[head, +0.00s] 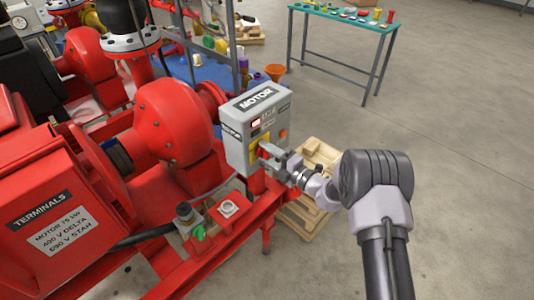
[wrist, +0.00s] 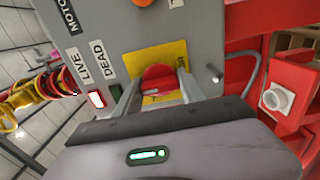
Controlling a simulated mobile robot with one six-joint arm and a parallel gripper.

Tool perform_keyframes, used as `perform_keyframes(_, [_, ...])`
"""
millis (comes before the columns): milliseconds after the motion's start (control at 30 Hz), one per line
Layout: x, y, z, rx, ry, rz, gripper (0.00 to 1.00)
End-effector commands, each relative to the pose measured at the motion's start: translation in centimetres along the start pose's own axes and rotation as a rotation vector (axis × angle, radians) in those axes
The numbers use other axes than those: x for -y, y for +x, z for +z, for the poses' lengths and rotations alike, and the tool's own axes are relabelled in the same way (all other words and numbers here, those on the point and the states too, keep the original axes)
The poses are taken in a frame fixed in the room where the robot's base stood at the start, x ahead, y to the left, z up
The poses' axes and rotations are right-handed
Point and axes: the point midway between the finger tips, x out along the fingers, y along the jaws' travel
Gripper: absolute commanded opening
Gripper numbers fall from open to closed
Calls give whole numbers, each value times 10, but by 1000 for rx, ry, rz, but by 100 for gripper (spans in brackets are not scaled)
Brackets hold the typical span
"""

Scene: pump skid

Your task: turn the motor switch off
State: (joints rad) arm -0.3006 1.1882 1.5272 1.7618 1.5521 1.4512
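The motor control box (head: 238,135) is grey, with a MOTOR label on top. Its switch is a red rotary knob (wrist: 158,78) on a yellow plate (wrist: 165,58); the plate also shows in the head view (head: 263,145). My gripper (head: 268,155) is at the front of the box. In the wrist view my gripper (wrist: 160,88) has its two fingers apart, one on each side of the knob. Whether they touch it is unclear. The red lamp (wrist: 96,98) by LIVE looks lit, and the green lamp (wrist: 115,93) by DEAD looks dark. The knob's lower part is hidden.
An orange button (wrist: 143,2) is on the same box face. A red pump (head: 175,120) and a motor with a TERMINALS label (head: 40,209) stand left. A wooden pallet (head: 305,215) lies below the box. A green-topped table (head: 340,17) stands behind. The floor to the right is clear.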

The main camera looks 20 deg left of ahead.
Motion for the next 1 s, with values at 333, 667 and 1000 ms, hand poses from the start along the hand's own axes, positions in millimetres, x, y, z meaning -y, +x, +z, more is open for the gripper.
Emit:
perform_keyframes(333, [0,0,0,0,-24,0,7])
perform_keyframes(667, [1,0,0,0,-222,0,7])
perform_keyframes(1000, [1,0,0,0,-544,0,7])
